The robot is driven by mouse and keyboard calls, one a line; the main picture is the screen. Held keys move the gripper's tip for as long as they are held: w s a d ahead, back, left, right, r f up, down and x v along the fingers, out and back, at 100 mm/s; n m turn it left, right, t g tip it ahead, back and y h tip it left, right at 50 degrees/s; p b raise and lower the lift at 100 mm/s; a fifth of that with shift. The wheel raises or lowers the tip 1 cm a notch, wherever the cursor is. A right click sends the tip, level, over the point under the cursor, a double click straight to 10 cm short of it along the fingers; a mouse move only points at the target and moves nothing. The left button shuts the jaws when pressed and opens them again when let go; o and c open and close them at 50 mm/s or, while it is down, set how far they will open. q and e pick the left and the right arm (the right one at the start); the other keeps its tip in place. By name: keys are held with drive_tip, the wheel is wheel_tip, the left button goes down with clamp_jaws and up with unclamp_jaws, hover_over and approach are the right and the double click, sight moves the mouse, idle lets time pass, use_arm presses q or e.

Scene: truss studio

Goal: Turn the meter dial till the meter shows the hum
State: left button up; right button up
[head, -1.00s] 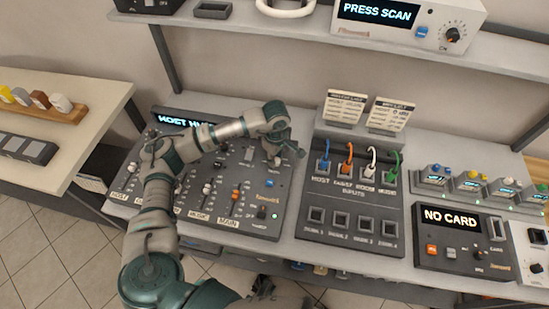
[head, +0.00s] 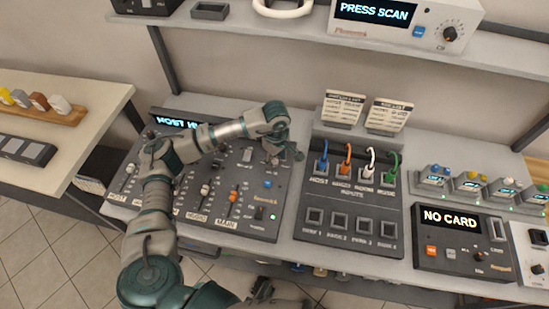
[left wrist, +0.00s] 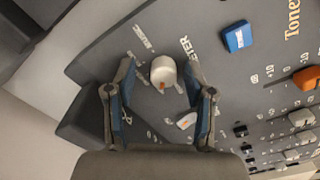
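The meter dial (left wrist: 163,70) is a round white knob with an orange mark, beside the lettering METER in the left wrist view. My left gripper (left wrist: 158,72) is open, with one finger on each side of the dial. The right-hand finger is close to it; I cannot tell whether it touches. In the head view my left gripper (head: 280,152) is over the upper right of the mixing desk (head: 262,228) and hides the dial. A dark part at the bottom edge looks like my right gripper (head: 264,290).
A small white switch (left wrist: 186,120) lies close to the dial, and a blue button (left wrist: 238,37) is farther right. Right of the desk is a patch panel (head: 350,205) with coloured cables. A shelf (head: 290,30) overhangs the back.

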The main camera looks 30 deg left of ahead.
sight(276, 160)
use_arm(q)
wheel_tip(276, 160, up, 12)
use_arm(e)
drive_tip(key=shift+s+d, duration=0.1)
idle(0.5)
use_arm(q)
drive_tip(key=shift+a+f, duration=0.1)
drive_tip(key=shift+f, duration=0.05)
